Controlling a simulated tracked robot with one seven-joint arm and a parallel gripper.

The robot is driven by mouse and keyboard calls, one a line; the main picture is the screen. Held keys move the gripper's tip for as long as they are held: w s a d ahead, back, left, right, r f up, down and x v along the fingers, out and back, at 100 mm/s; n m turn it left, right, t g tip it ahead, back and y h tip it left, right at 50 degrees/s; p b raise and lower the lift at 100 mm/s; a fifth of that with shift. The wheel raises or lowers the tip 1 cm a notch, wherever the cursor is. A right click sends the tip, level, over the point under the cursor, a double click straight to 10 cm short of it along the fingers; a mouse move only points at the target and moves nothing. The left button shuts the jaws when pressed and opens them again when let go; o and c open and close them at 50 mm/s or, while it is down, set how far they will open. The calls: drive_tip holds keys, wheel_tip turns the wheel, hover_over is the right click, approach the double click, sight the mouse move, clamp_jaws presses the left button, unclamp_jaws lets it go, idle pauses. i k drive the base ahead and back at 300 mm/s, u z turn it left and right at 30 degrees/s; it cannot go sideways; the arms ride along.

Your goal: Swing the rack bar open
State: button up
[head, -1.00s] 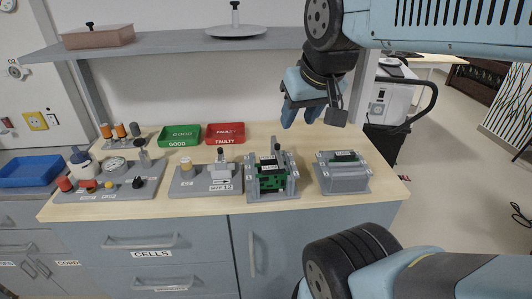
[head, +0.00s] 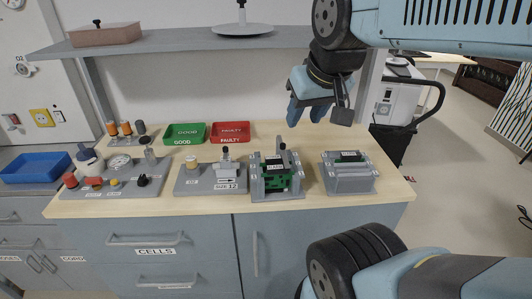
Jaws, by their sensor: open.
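The rack (head: 298,192) is a grey holder on the wooden bench, right of centre, with a green circuit board (head: 277,180) in it. A grey bar with a black knob (head: 282,147) stands at its back; I cannot tell exactly how the bar is hinged or latched. A black labelled piece lies across the top of the board. My gripper (head: 306,112) has blue fingers spread apart and pointing down. It is empty, above and behind the rack, slightly to its right, and apart from it.
A second grey holder (head: 350,183) stands right of the rack, and a grey fixture (head: 190,183) stands left. Green (head: 184,134) and red (head: 230,132) trays lie behind. A shelf (head: 190,44) runs above the bench. Bare bench shows between the rack and the wall.

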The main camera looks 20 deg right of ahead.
sight(282, 145)
drive_tip(key=u, duration=0.3)
drive_tip(key=k, duration=1.5)
drive_tip(key=z, duration=0.25)
drive_tip(key=i, duration=1)
drive_tip(key=u, duration=0.05)
